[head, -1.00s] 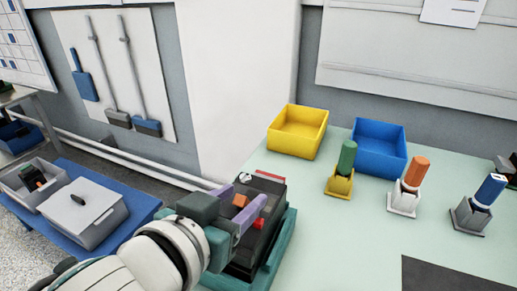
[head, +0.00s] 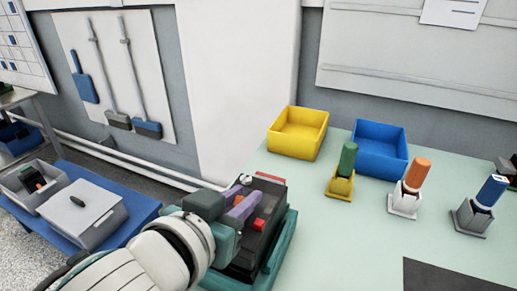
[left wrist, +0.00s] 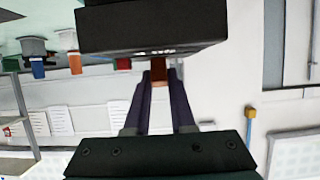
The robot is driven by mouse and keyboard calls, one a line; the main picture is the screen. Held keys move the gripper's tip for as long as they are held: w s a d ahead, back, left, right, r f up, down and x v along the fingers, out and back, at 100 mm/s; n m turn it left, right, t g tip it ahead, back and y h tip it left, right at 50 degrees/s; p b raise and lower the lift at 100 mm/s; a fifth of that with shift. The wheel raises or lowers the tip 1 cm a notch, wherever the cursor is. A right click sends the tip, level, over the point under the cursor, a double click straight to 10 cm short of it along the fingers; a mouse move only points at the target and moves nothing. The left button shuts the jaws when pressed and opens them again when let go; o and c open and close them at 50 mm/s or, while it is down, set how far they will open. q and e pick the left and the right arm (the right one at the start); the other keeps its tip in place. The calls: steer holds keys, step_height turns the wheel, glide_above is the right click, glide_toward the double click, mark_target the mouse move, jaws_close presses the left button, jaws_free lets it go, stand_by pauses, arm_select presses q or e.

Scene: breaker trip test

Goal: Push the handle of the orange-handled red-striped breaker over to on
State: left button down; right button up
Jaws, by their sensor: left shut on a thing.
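The breaker (head: 267,200) is a black box with a red stripe (head: 270,177) on its far edge and a red button (head: 259,224) on its right side. It sits in a teal holder (head: 272,258) at the left end of the bench. In the left wrist view, the orange handle (left wrist: 159,84) shows between the fingertips, against the black breaker body (left wrist: 150,30). My right gripper is not in view.
A yellow bin (head: 298,133) and a blue bin (head: 379,149) stand behind on the pale green bench (head: 330,240). Green-, orange- and blue-handled tools stand upright in small holders to the right. A dark mat (head: 455,276) lies at the front right.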

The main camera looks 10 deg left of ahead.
arm_select(q)
steer(key=shift+r+p, duration=0.2)
steer(key=shift+p, duration=0.25)
steer(key=g+p, duration=0.1)
steer(key=p, duration=0.1)
steer(key=w+g+p, duration=0.1)
steer(key=p, duration=0.1)
steer(key=g+y+p, duration=0.1)
steer(key=p, duration=0.1)
steer(key=shift+w+d+r, duration=0.2)
steer(key=shift+d+r, duration=0.05)
steer(key=shift+r, duration=0.15)
steer(key=shift+w+g, duration=0.2)
steer(key=shift+g, duration=0.1)
steer(key=shift+w+d+f+g+y+p, duration=0.15)
steer(key=shift+w+f+g+y+p, duration=0.2)
steer(key=shift+g, duration=0.25)
steer(key=shift+w+d+f+g+y, duration=0.1)
steer(key=shift+w+g+y, duration=0.15)
steer(key=shift+g, duration=0.65)
steer(key=c, duration=0.8)
jaws_free()
steer(key=shift+o, duration=0.2)
